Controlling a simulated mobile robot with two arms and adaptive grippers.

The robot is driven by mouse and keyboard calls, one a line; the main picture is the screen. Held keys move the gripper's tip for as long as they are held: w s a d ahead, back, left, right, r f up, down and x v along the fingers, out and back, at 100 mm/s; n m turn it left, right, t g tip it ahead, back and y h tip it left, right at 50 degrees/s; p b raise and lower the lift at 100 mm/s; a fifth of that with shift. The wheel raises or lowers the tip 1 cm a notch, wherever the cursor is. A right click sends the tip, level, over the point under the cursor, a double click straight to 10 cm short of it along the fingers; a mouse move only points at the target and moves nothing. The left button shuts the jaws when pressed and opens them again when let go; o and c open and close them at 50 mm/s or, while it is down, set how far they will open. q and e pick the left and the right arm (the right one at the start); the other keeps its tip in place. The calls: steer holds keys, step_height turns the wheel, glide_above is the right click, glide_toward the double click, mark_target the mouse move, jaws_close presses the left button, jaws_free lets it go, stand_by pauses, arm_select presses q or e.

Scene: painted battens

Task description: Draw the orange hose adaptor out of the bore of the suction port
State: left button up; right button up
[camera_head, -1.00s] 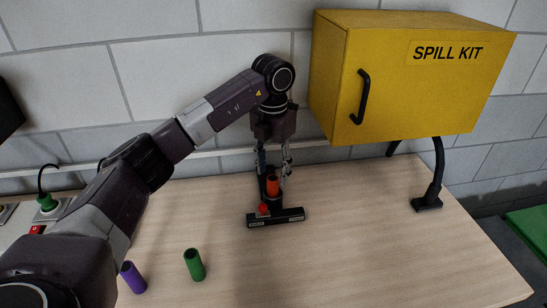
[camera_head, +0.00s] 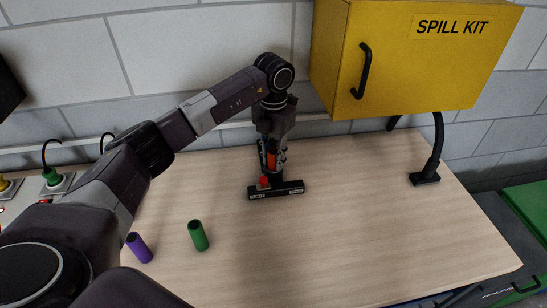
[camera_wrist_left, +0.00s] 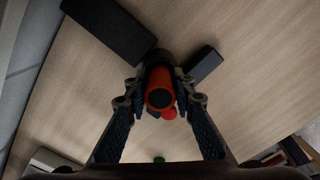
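The orange hose adaptor (camera_head: 271,160) stands upright in the black suction port (camera_head: 277,189), which sits on the table near the wall. A red knob (camera_head: 264,181) is on the port's front. My left gripper (camera_head: 272,158) points down over the adaptor, its fingers on either side. In the left wrist view, the adaptor's open round end (camera_wrist_left: 159,98) lies between the two fingertips (camera_wrist_left: 160,102), with a gap on both sides, so the gripper looks open. The adaptor's lower end is hidden in the port. My right gripper is not in view.
A purple tube (camera_head: 139,247) and a green tube (camera_head: 198,235) stand at the front left of the table (camera_head: 350,230). A yellow spill kit cabinet (camera_head: 420,60) hangs on the wall at the right, above a black bent stand (camera_head: 427,175).

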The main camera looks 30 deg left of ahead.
mark_target(273, 151)
arm_select(q)
steer(key=shift+c, duration=1.2)
steer(key=o, duration=0.4)
jaws_close()
steer(key=shift+r, duration=0.1)
steer(key=shift+r, duration=0.1)
steer(key=shift+r+p, duration=1.2)
steer(key=shift+r, duration=0.5)
steer(key=shift+r+p, duration=0.65)
steer(key=shift+r, duration=0.4)
steer(key=shift+r, duration=0.15)
